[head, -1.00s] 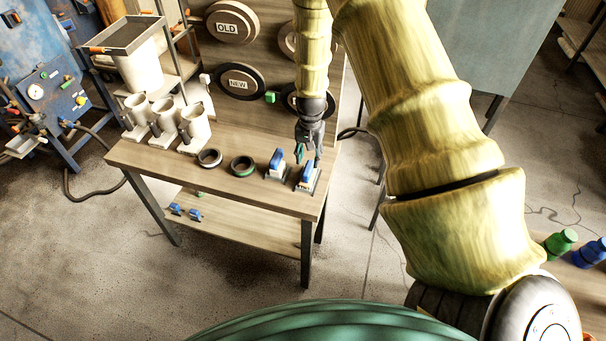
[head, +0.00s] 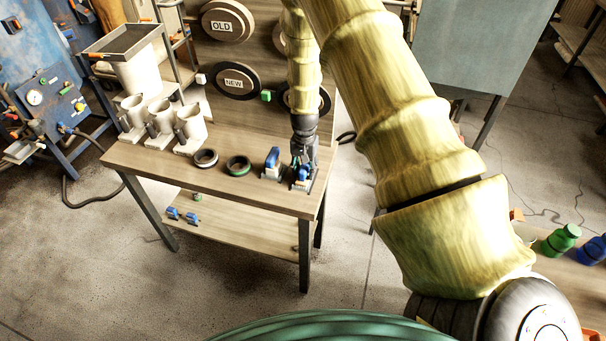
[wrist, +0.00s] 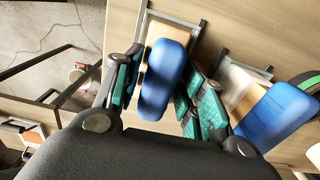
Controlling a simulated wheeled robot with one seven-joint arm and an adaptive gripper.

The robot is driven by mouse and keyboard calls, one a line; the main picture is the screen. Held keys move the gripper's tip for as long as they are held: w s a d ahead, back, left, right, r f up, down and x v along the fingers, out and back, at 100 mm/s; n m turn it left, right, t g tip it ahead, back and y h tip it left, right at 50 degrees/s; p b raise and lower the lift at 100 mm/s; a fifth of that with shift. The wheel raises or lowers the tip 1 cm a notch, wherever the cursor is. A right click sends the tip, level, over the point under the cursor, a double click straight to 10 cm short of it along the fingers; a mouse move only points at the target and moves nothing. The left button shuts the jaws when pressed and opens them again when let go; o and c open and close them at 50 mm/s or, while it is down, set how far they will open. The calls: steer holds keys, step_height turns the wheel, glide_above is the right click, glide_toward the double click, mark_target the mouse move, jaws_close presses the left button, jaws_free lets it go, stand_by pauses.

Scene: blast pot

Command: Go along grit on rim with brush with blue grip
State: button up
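Two blue-gripped tools stand in grey holders at the bench's right end. The right one (head: 303,173) has a tan block under its blue grip (wrist: 165,80). The left one (head: 272,160) has a paler block and also shows in the wrist view (wrist: 275,117). I cannot tell bristles on either. My gripper (wrist: 158,92) is low over the right tool, with its teal-padded fingers on both sides of the blue grip. The fingers look open, with a small gap at the left finger. Grit on a rim cannot be made out.
Two rings, one dark (head: 205,158) and one green-edged (head: 238,166), lie left of the tools on the bench (head: 225,190). Several white cups (head: 188,128) stand farther left. A board with round OLD (head: 222,27) and NEW (head: 233,83) plaques rises behind.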

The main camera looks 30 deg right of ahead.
mark_target(305, 165)
steer(key=c, duration=0.3)
steer(key=shift+s+r, duration=0.15)
steer(key=shift+s, duration=0.05)
jaws_close()
steer(key=shift+w, duration=0.1)
steer(key=shift+r, duration=0.1)
steer(key=shift+r+p, duration=0.55)
steer(key=shift+r, duration=0.2)
steer(key=shift+r+p, duration=1.05)
steer(key=shift+r, duration=0.75)
